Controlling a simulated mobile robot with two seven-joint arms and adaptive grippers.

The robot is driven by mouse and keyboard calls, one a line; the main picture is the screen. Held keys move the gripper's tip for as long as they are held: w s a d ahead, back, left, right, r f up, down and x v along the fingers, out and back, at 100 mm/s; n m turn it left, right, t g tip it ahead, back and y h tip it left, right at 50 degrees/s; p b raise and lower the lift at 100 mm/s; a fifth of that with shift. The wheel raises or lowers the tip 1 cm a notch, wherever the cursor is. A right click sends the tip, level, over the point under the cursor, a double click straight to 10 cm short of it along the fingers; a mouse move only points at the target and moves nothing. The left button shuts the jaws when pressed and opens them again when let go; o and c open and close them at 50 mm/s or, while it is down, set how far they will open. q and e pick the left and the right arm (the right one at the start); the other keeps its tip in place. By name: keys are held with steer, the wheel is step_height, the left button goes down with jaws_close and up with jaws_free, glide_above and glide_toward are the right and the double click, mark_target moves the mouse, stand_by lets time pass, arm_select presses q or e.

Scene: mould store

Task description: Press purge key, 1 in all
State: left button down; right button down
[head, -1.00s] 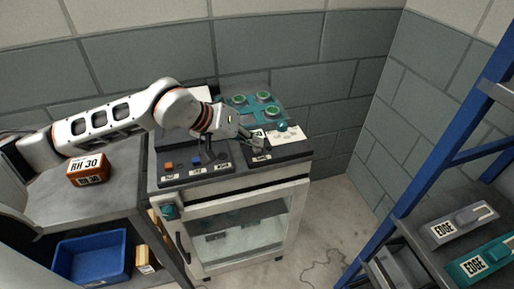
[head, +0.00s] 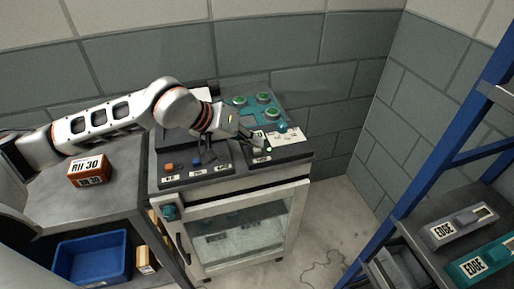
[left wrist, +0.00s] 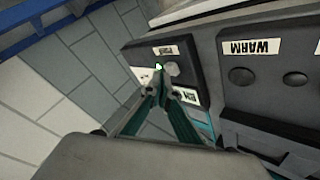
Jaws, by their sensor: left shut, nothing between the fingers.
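My left gripper (head: 264,148) is shut and empty, fingertips low over the right-hand dark block of the machine's control panel. In the left wrist view its teal fingers (left wrist: 158,88) point at a dark panel (left wrist: 200,80). A round grey key (left wrist: 172,68) sits there just beyond the fingertips, below a white label (left wrist: 166,50) that is upside down and hard to read; it may be the purge key. A small bright spot (left wrist: 158,66) shows beside it. I cannot tell whether the fingers touch the panel. In the head view the gripper hides the key. My right gripper is not in view.
The neighbouring panel carries an orange key (head: 168,166), a blue key (head: 196,161) and labels, one reading WARM (left wrist: 252,47). Behind is a teal plate (head: 250,103) with green round parts. A brown box (head: 88,170) sits on the left bench. A blue rack (head: 440,150) stands right.

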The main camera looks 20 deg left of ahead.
mark_target(255, 150)
arm_select(q)
steer(key=shift+r, duration=0.35)
steer(key=shift+r, duration=0.1)
steer(key=shift+r+p, duration=1.5)
steer(key=shift+r, duration=0.95)
steer(key=shift+f, duration=0.1)
